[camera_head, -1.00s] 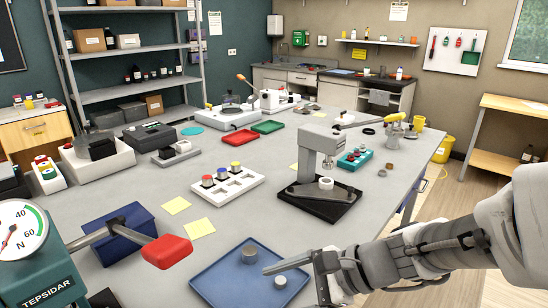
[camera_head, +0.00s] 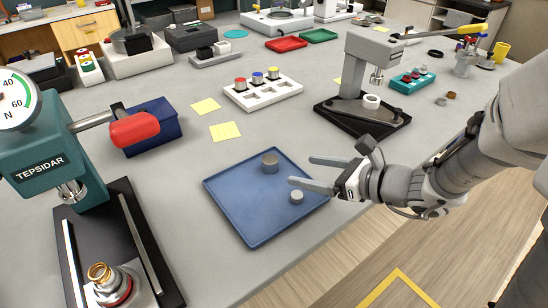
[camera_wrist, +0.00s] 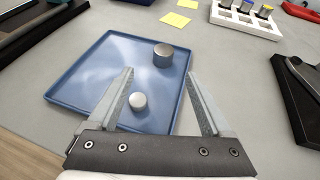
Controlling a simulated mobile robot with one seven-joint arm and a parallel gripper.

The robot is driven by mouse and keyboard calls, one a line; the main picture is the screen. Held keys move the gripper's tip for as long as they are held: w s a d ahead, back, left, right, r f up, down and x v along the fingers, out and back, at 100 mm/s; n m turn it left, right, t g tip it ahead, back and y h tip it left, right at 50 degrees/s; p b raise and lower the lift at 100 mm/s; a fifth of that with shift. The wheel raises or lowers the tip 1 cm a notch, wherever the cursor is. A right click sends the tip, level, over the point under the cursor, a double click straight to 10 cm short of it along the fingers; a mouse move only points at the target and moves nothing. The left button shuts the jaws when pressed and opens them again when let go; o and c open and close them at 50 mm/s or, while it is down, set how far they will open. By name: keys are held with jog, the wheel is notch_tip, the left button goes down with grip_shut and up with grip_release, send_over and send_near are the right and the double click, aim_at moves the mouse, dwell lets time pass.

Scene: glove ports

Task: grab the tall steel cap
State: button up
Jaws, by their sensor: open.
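A grey steel cap (camera_head: 269,162), the larger of two small cylinders, stands upright on the blue tray (camera_head: 240,222). It also shows in the wrist view (camera_wrist: 163,55), just ahead of the fingertips and slightly right of the middle. A smaller, paler cap (camera_head: 297,196) stands nearer the tray's right edge. In the wrist view the paler cap (camera_wrist: 138,101) appears between the fingers, close to the left one. My gripper (camera_head: 302,171) is open and empty above the tray's right side. Its fingers (camera_wrist: 160,73) point towards the steel cap without touching it.
A press with a black base (camera_head: 362,124) stands right of the tray. A teal gauge press (camera_head: 46,135) and a blue box (camera_head: 150,127) stand left. A white rack (camera_head: 262,92) and yellow notes (camera_head: 225,131) lie behind. Bare table surrounds the tray.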

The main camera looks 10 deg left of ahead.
aim_at(275, 162)
jog(key=b+x, duration=0.1)
jog(key=x, duration=0.6)
jog(key=shift+w+b+x, duration=0.15)
jog(key=shift+b+x, duration=0.1)
jog(key=shift+x, duration=1.1)
jog(key=shift+w+b+x, duration=0.15)
jog(key=shift+b+x, duration=0.1)
jog(key=shift+x, duration=1.05)
jog(key=shift+d, duration=0.2)
jog(key=shift+c, duration=0.2)
grip_shut()
